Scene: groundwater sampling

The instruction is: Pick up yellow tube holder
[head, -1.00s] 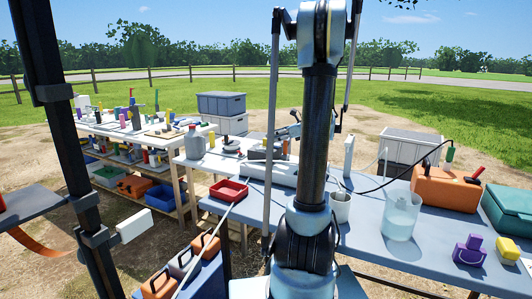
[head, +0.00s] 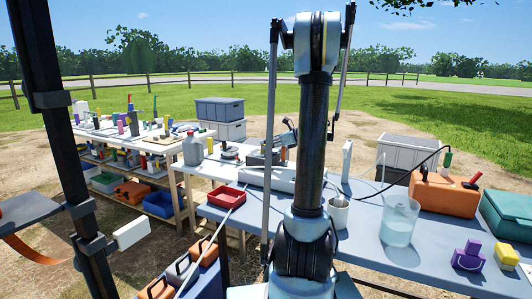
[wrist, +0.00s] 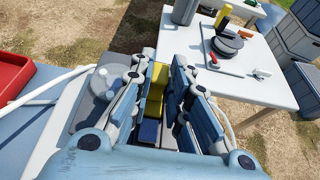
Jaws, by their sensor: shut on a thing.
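My gripper (wrist: 166,78) shows in the wrist view with its jaws closed around a yellow stepped piece (wrist: 155,88), which looks like the yellow tube holder. A dark blue part (wrist: 148,131) shows just below the yellow, between the fingers. The fingers hide the sides of the held piece. In the head view my arm hides most of the gripper and the held piece. Another yellow block (head: 506,252) stands at the right front of the blue-grey table, beside a purple holder (head: 468,256).
The blue-grey table (head: 365,240) carries a red tray (head: 228,196), a white cup (head: 338,212), a clear beaker (head: 399,220), an orange case (head: 444,193) and a green case (head: 509,212). A crowded workbench (head: 125,137) stands at the back left. Table space is clear before the beaker.

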